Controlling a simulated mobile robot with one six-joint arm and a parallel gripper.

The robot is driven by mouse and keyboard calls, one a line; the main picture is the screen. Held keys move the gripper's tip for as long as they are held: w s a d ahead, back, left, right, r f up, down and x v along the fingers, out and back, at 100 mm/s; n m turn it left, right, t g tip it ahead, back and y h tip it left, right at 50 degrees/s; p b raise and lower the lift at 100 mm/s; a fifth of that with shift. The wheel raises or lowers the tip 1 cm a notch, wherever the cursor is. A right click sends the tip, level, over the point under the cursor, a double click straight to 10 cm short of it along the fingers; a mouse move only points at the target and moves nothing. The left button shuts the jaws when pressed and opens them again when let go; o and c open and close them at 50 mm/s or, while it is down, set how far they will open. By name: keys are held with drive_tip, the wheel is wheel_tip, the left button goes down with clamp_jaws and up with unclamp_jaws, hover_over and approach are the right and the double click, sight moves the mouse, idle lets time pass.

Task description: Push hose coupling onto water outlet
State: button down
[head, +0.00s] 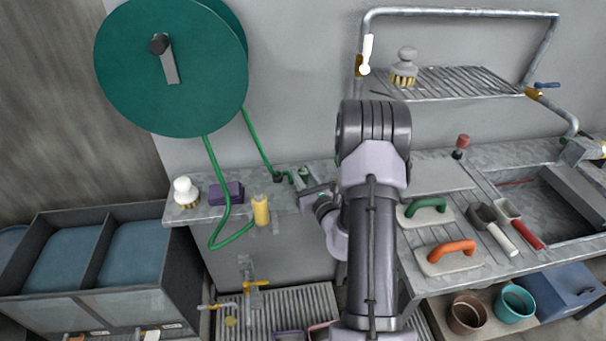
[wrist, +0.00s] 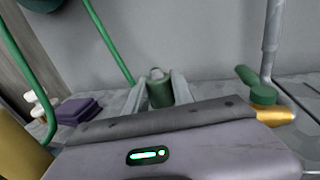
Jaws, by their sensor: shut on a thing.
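My gripper (head: 314,196) is low over the left part of the bench, partly hidden by my arm. In the wrist view its two fingers (wrist: 163,92) are shut on a green cylindrical piece with a grey top (wrist: 158,88), which looks like the hose coupling. One green hose (head: 259,140) runs from the reel down to the bench just left of my gripper. I cannot clearly tell the water outlet; a small grey and green fitting (head: 301,178) stands beside the fingers. Whether the held piece touches it cannot be told.
The green reel (head: 125,75) hangs on the wall. A green-handled float (head: 425,208) and an orange-handled float (head: 450,255) lie to the right. A wire rack (head: 460,82) is above.

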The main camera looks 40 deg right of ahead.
drive_tip(key=shift+f+b, duration=0.7)
drive_tip(key=shift+f, duration=0.2)
drive_tip(key=c, duration=1)
unclamp_jaws()
